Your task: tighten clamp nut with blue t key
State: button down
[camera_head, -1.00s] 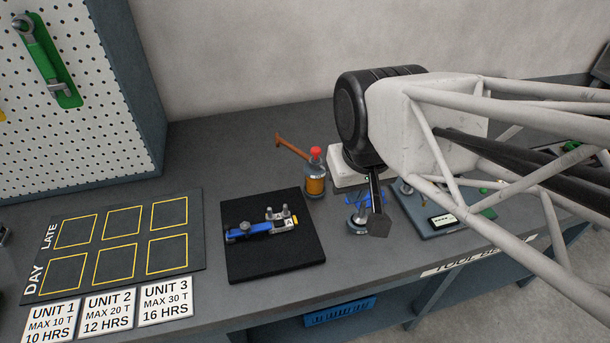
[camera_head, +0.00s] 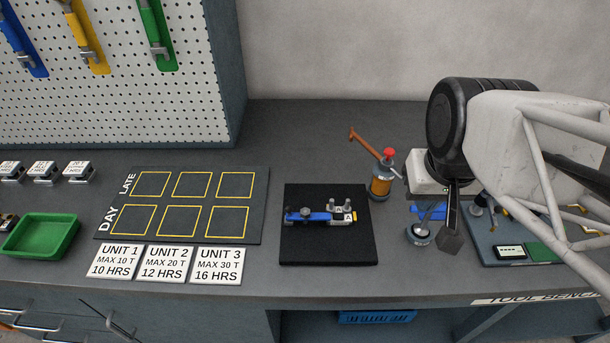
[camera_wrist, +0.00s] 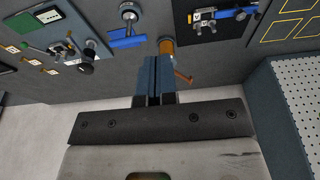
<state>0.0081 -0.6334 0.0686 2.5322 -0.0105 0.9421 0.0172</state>
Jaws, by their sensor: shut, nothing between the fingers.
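A blue clamp-like piece (camera_head: 318,215) with a round metal part at its left lies on a black mat (camera_head: 325,248). Two metal studs and an "A" label are at its right end; it also shows in the wrist view (camera_wrist: 222,20). A blue bar (camera_head: 428,210) is at a round metal stand (camera_head: 418,236), partly behind my gripper; the bar also shows in the wrist view (camera_wrist: 128,38). I cannot tell whether this bar is the T key. My gripper (camera_head: 450,238) points down just right of the stand. It is shut and empty, its fingers together in the wrist view (camera_wrist: 157,72).
A red-capped bottle (camera_head: 381,182) with an orange-brown handle beside it stands between mat and arm. A tool board (camera_head: 510,238) lies right of my gripper. A marked mat (camera_head: 255,232) and green tray (camera_head: 40,236) are left. Blue, yellow and green tools hang on the pegboard (camera_head: 110,110).

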dwell(0.4)
jog(key=c, duration=1.1)
grip_release()
jog(key=w+d+f+m+g, duration=0.1)
jog(key=w+d+f+m, duration=0.2)
jog(key=m, duration=0.3)
jog(key=w+d+f+m, duration=0.3)
jog(key=w+m, duration=0.2)
jog(key=m, duration=0.1)
jog(key=w+d+f+m+g, duration=0.1)
jog(key=w+d+f+m, duration=0.2)
jog(key=w+d+m, duration=0.1)
jog(key=shift+w+f+m+g, duration=0.2)
jog(key=shift+f+m+g, duration=0.15)
jog(key=shift+m, duration=0.55)
